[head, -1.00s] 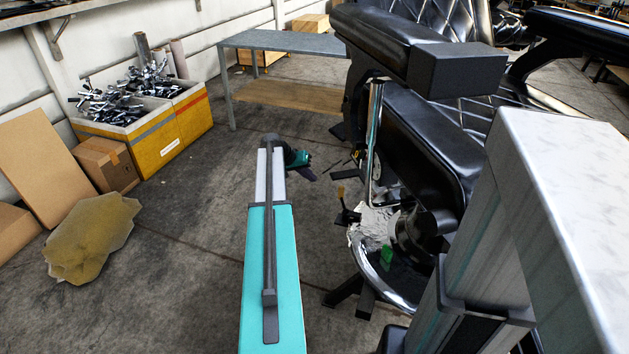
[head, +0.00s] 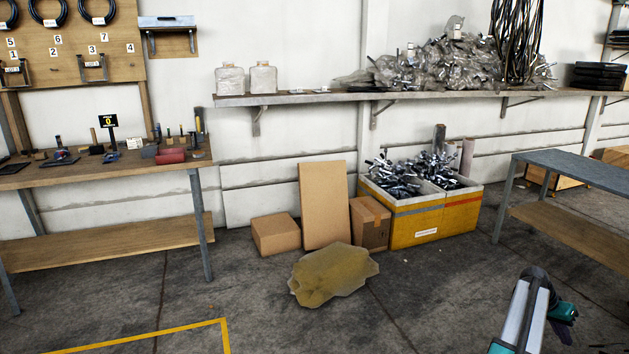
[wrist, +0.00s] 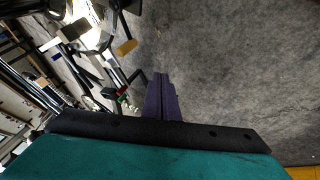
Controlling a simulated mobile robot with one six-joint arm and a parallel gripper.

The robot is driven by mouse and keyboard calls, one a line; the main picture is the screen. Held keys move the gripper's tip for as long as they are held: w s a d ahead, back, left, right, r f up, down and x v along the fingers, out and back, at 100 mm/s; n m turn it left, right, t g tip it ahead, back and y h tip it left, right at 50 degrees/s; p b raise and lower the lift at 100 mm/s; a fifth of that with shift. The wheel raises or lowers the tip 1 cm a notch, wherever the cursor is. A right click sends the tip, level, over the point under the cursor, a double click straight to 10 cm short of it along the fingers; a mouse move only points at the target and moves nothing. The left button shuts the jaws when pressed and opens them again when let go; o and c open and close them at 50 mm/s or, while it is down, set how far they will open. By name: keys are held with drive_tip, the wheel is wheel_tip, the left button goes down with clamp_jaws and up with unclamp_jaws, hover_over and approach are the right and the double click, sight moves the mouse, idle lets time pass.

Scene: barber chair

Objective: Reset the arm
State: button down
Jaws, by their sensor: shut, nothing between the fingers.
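My arm (head: 527,310) shows at the lower right of the head view, with its teal wrist part (head: 562,313) at its far end. The barber chair is outside the head view. Metal parts at the left of the wrist view (wrist: 75,50) may belong to its base, but I cannot tell for sure.
A workbench (head: 110,178) with tools stands at the left. Yellow bins (head: 430,226) of metal parts, cardboard boxes (head: 275,234) and a crumpled tan sheet (head: 333,274) are by the wall. A grey table (head: 580,172) stands at the right. The front middle floor is clear.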

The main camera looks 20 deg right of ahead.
drive_tip(key=w+a+f+n+t+p, duration=0.15)
drive_tip(key=w+a+f, duration=0.25)
drive_tip(key=w+a, duration=0.5)
drive_tip(key=w+a+f+n+p, duration=0.3)
drive_tip(key=w+a, duration=0.4)
drive_tip(key=w, duration=0.4)
drive_tip(key=w+a+f+n+y+p, duration=0.15)
drive_tip(key=w+a+f, duration=0.25)
drive_tip(key=a, duration=0.9)
drive_tip(key=w+a+f+n+p, duration=0.2)
drive_tip(key=w+a+f+p, duration=0.15)
drive_tip(key=a, duration=0.85)
drive_tip(key=s+a+f+n+y+p, duration=0.1)
drive_tip(key=s+a+f+n+p, duration=0.15)
drive_tip(key=a, duration=0.95)
drive_tip(key=s+a+f+n+p, duration=0.15)
drive_tip(key=s+a, duration=0.25)
drive_tip(key=a, duration=0.7)
drive_tip(key=s+a+r+n+g+y+p, duration=0.1)
drive_tip(key=s+a+n, duration=0.4)
drive_tip(key=s+a, duration=1.2)
drive_tip(key=shift+s+a+r+g+y+p, duration=0.3)
drive_tip(key=shift+g+y+p, duration=0.3)
drive_tip(key=shift+y, duration=0.45)
